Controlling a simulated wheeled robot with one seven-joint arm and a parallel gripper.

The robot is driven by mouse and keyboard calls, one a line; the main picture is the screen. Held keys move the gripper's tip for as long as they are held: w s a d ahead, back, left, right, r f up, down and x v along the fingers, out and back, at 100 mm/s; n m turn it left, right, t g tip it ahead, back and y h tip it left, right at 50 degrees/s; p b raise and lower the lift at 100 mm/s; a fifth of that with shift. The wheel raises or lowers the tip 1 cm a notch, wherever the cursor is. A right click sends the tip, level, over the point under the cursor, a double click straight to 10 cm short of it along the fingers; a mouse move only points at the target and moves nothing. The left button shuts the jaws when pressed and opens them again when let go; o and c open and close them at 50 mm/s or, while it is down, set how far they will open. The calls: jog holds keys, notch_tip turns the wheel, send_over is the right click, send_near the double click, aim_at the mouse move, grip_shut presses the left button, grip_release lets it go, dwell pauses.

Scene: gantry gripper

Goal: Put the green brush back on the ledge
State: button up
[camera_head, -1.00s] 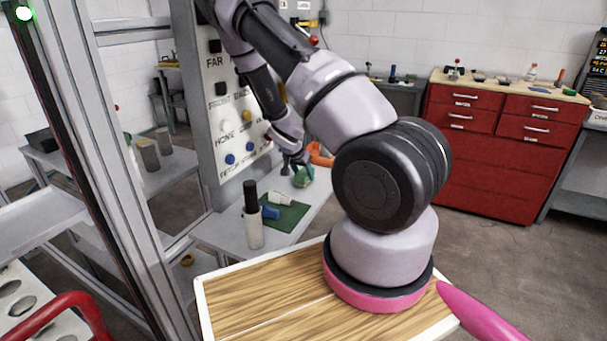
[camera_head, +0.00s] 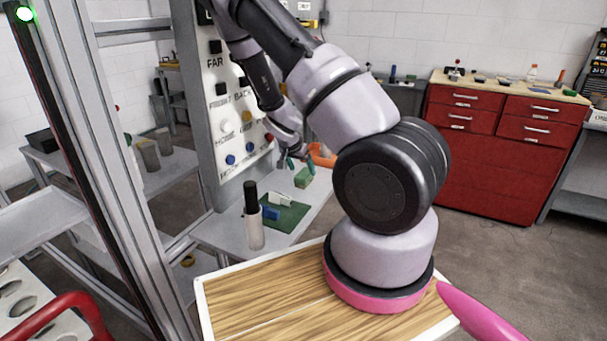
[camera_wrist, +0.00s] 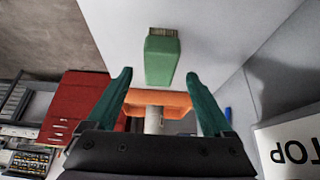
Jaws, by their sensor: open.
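The green brush (camera_head: 303,178) rests on the grey ledge (camera_head: 232,234), towards its far end below the button panel. In the wrist view the brush (camera_wrist: 162,60) lies beyond my fingertips, with its tan bristles at the top of the picture. My gripper (camera_head: 298,163) is just above the brush in the head view. The brush looks apart from both fingers.
A black-capped bottle (camera_head: 254,228) stands at the near part of the ledge, beside a dark green mat (camera_head: 292,216) bearing a blue item (camera_head: 271,213) and a white item (camera_head: 280,199). An orange object (camera_head: 322,156) sits behind my gripper. The button panel (camera_head: 228,118) rises close on the left.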

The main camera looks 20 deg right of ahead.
jog(key=s+a+r+n+y, duration=0.15)
jog(key=s+a+r, duration=0.25)
jog(key=r, duration=0.6)
jog(key=s+a+r+t+y, duration=0.1)
jog(key=s+a+r+y, duration=0.25)
jog(key=r, duration=0.55)
jog(key=s+a+r+n+y, duration=0.1)
jog(key=s+a+r, duration=0.25)
jog(key=r, duration=0.65)
jog(key=s+a+r+n+t, duration=0.2)
jog(key=s+r+n, duration=0.1)
jog(key=s+r, duration=0.9)
jog(key=s, duration=0.3)
jog(key=shift+a+n+t+y, duration=0.25)
jog(key=shift+n+t+y, duration=0.05)
jog(key=shift+n+y, duration=0.1)
jog(key=shift+w, duration=0.1)
